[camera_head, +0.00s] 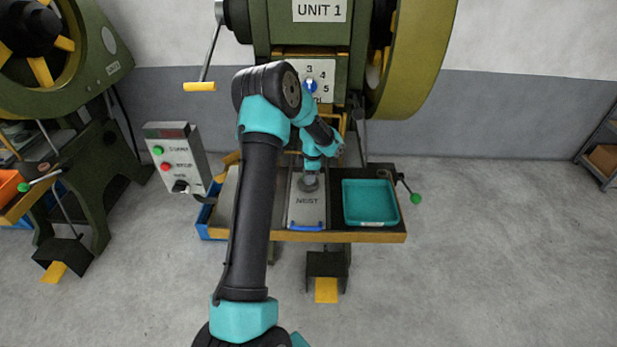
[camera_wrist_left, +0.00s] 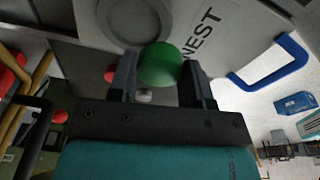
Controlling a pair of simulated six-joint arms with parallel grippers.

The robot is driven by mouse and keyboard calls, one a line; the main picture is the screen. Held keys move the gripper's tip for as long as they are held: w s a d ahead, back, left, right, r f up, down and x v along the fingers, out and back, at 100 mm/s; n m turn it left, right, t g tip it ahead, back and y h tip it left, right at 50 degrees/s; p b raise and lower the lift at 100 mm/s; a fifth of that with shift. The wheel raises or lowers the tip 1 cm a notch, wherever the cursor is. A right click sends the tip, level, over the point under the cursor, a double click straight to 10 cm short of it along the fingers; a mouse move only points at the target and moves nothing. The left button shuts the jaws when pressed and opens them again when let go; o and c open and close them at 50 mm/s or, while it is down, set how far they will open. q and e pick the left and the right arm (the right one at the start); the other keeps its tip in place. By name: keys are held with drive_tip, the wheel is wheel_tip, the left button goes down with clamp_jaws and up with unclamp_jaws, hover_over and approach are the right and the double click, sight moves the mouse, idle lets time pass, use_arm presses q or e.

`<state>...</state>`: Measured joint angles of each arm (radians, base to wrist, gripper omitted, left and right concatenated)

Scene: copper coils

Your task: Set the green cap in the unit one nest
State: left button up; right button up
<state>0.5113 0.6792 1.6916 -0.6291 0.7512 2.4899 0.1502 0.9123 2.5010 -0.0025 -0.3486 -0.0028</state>
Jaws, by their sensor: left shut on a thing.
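The green cap (camera_wrist_left: 160,64) sits between the two dark fingers of my left gripper (camera_wrist_left: 161,78) in the left wrist view, and the fingers are shut on it. In the head view my left gripper (camera_head: 310,182) is over the grey plate marked NEST (camera_head: 306,212), and it hides the cap there. The round nest (camera_wrist_left: 130,20) shows in the wrist view on that plate, just beyond the cap and a little to the left. The gap between cap and plate cannot be told. My right gripper is not in view.
A teal tray (camera_head: 370,203) lies right of the nest plate, with a green-knobbed lever (camera_head: 414,198) beside it. A blue handle (camera_head: 306,227) is at the plate's front. The UNIT 1 press (camera_head: 318,45) stands behind. A control box (camera_head: 178,158) is at left.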

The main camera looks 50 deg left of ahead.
use_arm(q)
drive_tip(key=shift+w+a+f, duration=0.1)
drive_tip(key=shift+w+a, duration=0.7)
drive_tip(key=shift+a, duration=0.1)
drive_tip(key=shift+w+a, duration=0.25)
drive_tip(key=shift+f, duration=1.8)
drive_tip(key=shift+f, duration=0.2)
drive_tip(key=shift+s+f, duration=0.1)
drive_tip(key=shift+f, duration=0.2)
